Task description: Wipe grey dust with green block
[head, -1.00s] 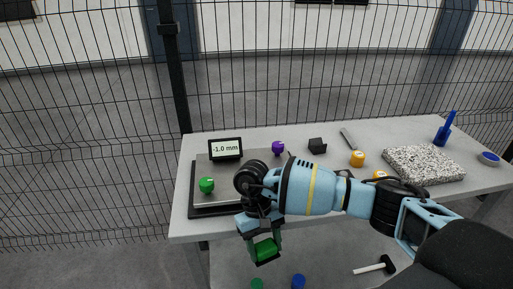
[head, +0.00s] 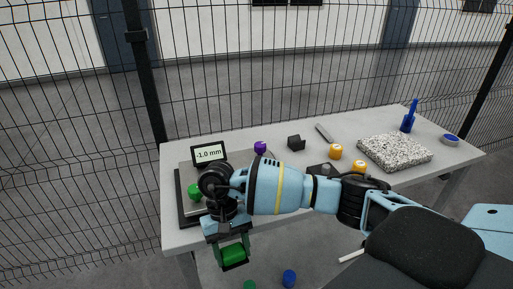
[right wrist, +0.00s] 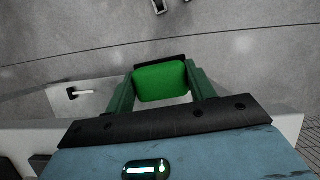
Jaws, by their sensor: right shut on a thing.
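My right gripper (head: 236,260) is shut on the green block (head: 233,252), just off the table's front edge at the left. In the right wrist view the block (right wrist: 160,82) sits between the two green fingers, with the floor behind it. A grey plate (head: 183,168) with a dark border lies on the table's left part, partly hidden by my right arm. A small display (head: 209,153) at its back reads -1.0 mm. I cannot make out grey dust in these views. My left gripper is not in view.
A black block (head: 296,142), yellow knobs (head: 335,152), a speckled slab (head: 395,152), a blue brush (head: 409,117) and a blue dish (head: 451,140) are farther right. Green and blue cylinders (head: 289,277) are below the table edge.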

